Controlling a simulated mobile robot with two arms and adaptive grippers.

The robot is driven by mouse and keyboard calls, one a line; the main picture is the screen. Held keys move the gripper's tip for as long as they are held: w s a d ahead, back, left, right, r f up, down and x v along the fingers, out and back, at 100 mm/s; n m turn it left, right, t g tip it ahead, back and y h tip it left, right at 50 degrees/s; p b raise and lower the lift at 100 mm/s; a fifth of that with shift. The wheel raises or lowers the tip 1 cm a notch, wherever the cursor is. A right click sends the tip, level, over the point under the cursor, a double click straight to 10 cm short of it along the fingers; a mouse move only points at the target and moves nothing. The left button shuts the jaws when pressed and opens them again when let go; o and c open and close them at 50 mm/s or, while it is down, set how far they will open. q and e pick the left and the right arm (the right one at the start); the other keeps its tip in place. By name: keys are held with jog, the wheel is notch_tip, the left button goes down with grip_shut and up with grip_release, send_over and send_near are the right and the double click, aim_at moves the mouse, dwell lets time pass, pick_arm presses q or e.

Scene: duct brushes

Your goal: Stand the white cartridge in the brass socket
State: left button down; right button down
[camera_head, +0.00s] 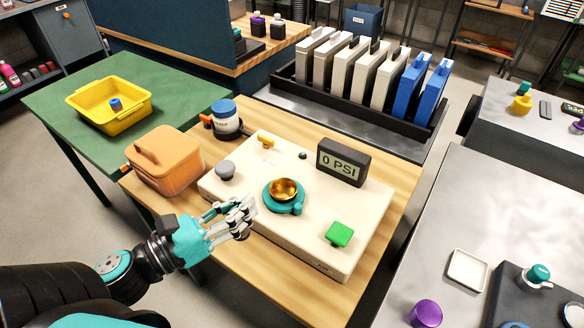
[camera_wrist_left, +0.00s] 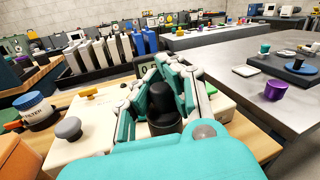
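The brass socket (camera_head: 284,189) is a shallow gold cup in a teal ring on the cream panel (camera_head: 320,255). My left gripper (camera_head: 244,212) is just left of the socket, above the panel's front left part. Its teal and grey fingers also show in the left wrist view (camera_wrist_left: 160,90), around a dark rounded shape I cannot identify. A pale patch shows at the fingertips in the head view; I cannot tell whether it is the white cartridge or finger parts. My right gripper is not in view.
The panel carries a grey knob (camera_head: 225,170), a green button (camera_head: 339,234), a yellow lever (camera_head: 266,141) and a display reading 0 PSI (camera_head: 343,162). An orange case (camera_head: 165,160) and a blue-lidded white jar (camera_head: 226,120) stand behind left. A yellow bin (camera_head: 108,104) is farther left.

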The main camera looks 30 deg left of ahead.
pick_arm(q)
jog(key=shift+w+d+f+p, duration=0.1)
jog(key=shift+w+f+p, duration=0.5)
jog(key=shift+w, duration=2)
jog(key=shift+w+d+f+p, duration=0.15)
jog(key=shift+w+f, duration=0.9)
jog(key=shift+w, duration=1.6)
jog(key=shift+w+d+f+p, duration=0.1)
jog(key=shift+w+f+p, duration=0.55)
jog(key=shift+w, duration=1.95)
jog(key=shift+f, duration=0.15)
jog(key=shift+f+b, duration=0.4)
jog(key=shift+b, duration=0.2)
jog(key=c, duration=1.5)
grip_release()
jog(key=shift+r, duration=0.1)
jog(key=shift+r, duration=0.1)
